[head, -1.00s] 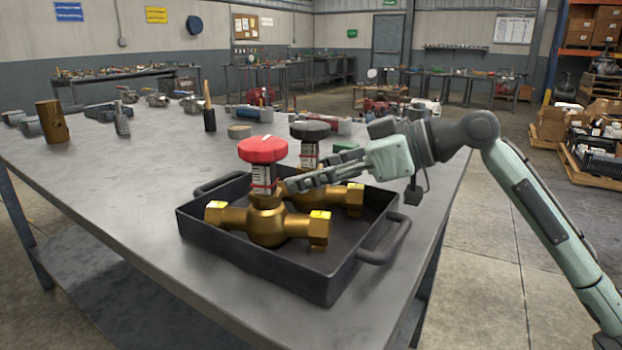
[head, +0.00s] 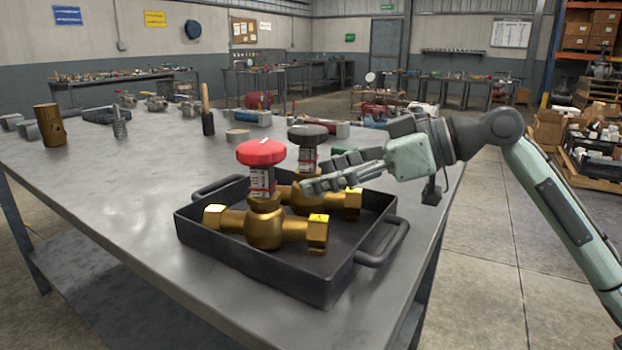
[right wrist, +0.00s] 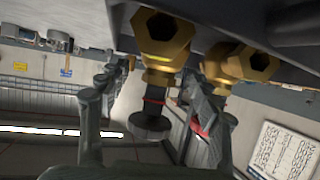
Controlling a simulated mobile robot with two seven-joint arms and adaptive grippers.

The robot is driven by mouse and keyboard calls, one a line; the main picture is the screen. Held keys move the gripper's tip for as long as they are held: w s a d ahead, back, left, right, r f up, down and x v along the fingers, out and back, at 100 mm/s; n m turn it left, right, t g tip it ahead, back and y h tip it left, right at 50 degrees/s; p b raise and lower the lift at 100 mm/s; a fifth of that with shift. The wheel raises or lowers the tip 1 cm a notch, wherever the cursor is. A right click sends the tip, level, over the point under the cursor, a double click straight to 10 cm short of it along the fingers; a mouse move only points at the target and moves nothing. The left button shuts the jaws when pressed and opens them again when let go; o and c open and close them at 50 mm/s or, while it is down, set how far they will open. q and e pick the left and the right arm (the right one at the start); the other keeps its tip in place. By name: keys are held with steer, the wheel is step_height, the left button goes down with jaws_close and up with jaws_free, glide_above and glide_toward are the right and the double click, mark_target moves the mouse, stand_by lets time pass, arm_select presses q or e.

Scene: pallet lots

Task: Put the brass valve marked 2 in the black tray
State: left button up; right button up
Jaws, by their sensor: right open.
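The black tray (head: 245,262) stands near the front of the metal table and holds two brass valves. The front brass valve (head: 265,229) has a red knob (head: 262,152); the rear brass valve (head: 301,197) has a dark grey knob. Both stand with knobs up. Labels show on their necks, but the marks are too small to read. My right gripper (head: 308,187) is open and empty, in front of the rear valve's body and right of the red-knobbed one. In the right wrist view, both brass bodies (right wrist: 165,45) show beyond the spread fingers (right wrist: 150,105). My left gripper is not in view.
The table (head: 120,200) has free room left of the tray. The tray's handle (head: 385,245) sits near the table's right edge.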

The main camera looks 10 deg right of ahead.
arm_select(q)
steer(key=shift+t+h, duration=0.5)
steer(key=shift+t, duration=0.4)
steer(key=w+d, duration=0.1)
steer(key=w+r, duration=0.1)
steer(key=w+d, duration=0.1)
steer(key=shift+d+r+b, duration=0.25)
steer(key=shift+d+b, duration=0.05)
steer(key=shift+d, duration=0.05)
arm_select(e)
steer(key=v, duration=0.9)
